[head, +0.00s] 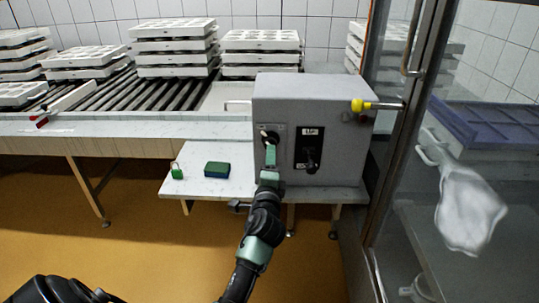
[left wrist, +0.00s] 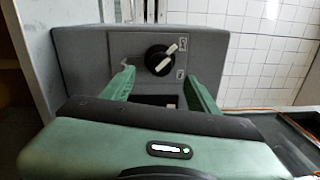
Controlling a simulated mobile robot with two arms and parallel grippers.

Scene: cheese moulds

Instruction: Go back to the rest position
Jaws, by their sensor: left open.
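My left gripper (head: 270,154) is in front of the grey control box (head: 340,100), just below its round black knob (head: 268,136). In the left wrist view my left gripper (left wrist: 157,78) has its two green fingers apart, with nothing between them that I can see held. The black knob (left wrist: 160,60) with its pale pointer sits on the panel just beyond the fingertips. I cannot tell whether the fingers touch it. The panel's lower part is partly hidden behind the gripper. My right gripper is not in view.
A green padlock-like item (head: 177,171) and a green-and-blue block (head: 217,169) lie on the low shelf (head: 195,187). White mould stacks (head: 175,48) stand on the roller conveyor behind. A glass door (head: 400,130) stands close on the right.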

